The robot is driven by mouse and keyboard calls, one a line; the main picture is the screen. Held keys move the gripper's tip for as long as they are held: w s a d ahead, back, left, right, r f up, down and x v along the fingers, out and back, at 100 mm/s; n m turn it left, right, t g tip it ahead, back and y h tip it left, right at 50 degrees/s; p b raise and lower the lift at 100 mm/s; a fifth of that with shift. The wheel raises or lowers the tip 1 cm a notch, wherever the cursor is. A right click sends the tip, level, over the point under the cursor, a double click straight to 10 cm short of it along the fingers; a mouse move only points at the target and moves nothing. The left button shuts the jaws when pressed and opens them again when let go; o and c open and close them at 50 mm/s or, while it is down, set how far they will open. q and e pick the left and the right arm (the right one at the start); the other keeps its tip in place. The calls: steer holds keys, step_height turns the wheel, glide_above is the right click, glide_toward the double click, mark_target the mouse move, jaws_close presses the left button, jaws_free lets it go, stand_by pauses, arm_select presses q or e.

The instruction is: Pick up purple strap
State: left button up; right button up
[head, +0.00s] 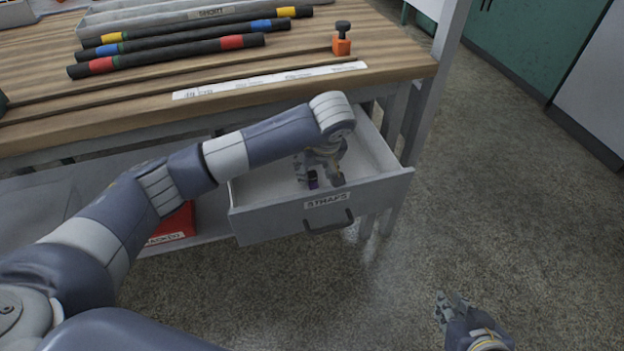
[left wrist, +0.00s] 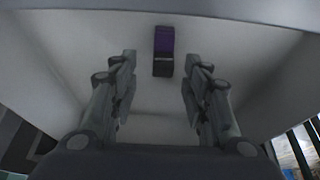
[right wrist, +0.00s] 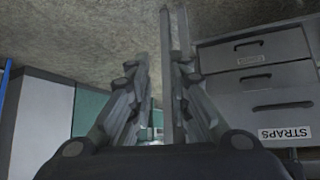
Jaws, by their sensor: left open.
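The purple strap (left wrist: 164,42) lies in the drawer, with a purple part and a black part showing in the left wrist view. It is ahead of my left gripper (left wrist: 158,70), whose two fingers stand apart on either side of it, with nothing held between them. In the head view my left gripper (head: 320,182) points down inside the open drawer labelled STRAPS (head: 375,192), and it largely hides the strap there. My right gripper (head: 450,305) is low over the floor at the right, its fingers apart and empty.
The workbench (head: 400,68) above the drawer holds several dark hoses with coloured bands, a grey tray (head: 200,17) and an orange-and-black item (head: 341,42). A red bin (head: 175,222) is on the lower shelf. The floor (head: 500,180) at the right is clear.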

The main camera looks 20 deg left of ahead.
mark_target(313, 173)
arm_select(q)
steer(key=x, duration=0.3)
steer(key=shift+s+a+f+b, duration=0.1)
steer(key=shift+s+f+b, duration=0.05)
steer(key=shift+b, duration=0.2)
steer(key=shift+f, duration=0.15)
steer(key=c, duration=1)
arm_select(e)
steer(key=w+r+t, duration=0.1)
steer(key=w+a+r+t, duration=0.1)
steer(key=w+r, duration=0.1)
steer(key=shift+w+a+r+t+y, duration=0.15)
steer(key=shift+w+a+t+y, duration=0.15)
steer(key=shift+w+t, duration=0.1)
